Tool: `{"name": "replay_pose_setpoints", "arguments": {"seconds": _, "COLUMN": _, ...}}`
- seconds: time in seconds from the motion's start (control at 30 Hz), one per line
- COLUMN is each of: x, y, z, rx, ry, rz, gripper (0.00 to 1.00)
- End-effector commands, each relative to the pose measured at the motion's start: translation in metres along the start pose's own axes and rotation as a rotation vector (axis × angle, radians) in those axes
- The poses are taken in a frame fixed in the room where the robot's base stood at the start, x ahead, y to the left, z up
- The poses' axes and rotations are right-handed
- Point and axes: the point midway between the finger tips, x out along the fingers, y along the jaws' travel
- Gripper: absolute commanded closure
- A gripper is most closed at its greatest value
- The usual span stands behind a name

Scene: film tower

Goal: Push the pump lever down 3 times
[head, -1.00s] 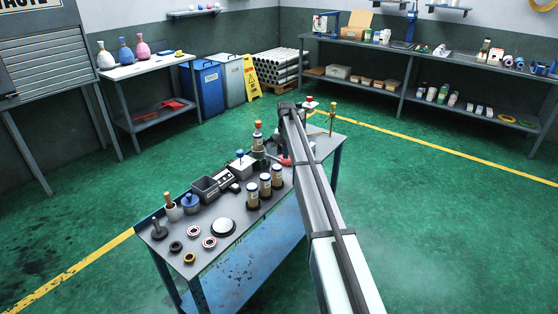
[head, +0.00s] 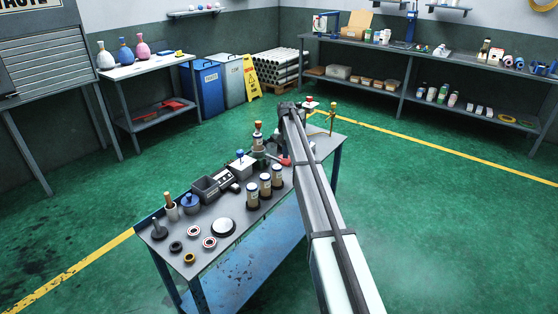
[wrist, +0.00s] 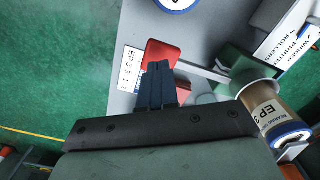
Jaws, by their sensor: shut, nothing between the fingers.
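The red lever pad (wrist: 163,52) lies just beyond the tips of my gripper (wrist: 157,68) in the wrist view. The narrow dark fingers are together and empty, and they overlap the pad's near part. I cannot tell whether they touch it. In the head view the red end (head: 285,161) shows low beside my arm, near the far end of the work table. My arm hides most of the pump and the fingers there. How far down the lever is cannot be told.
A labelled bottle (wrist: 264,112) and a green piece (wrist: 238,72) stand close to the right of my fingers.

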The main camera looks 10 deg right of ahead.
Motion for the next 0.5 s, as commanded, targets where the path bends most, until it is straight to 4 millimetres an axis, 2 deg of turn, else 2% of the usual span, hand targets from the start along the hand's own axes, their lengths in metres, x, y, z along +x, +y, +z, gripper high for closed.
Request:
{"name": "replay_pose_setpoints", "arguments": {"seconds": 0.27, "x": 0.001, "y": 0.0, "z": 0.0, "rx": 0.0, "ry": 0.0, "rz": 0.0, "gripper": 1.0}}
{"name": "replay_pose_setpoints", "arguments": {"seconds": 0.5, "x": 0.011, "y": 0.0, "z": 0.0, "rx": 0.0, "ry": -0.001, "rz": 0.0, "gripper": 1.0}}
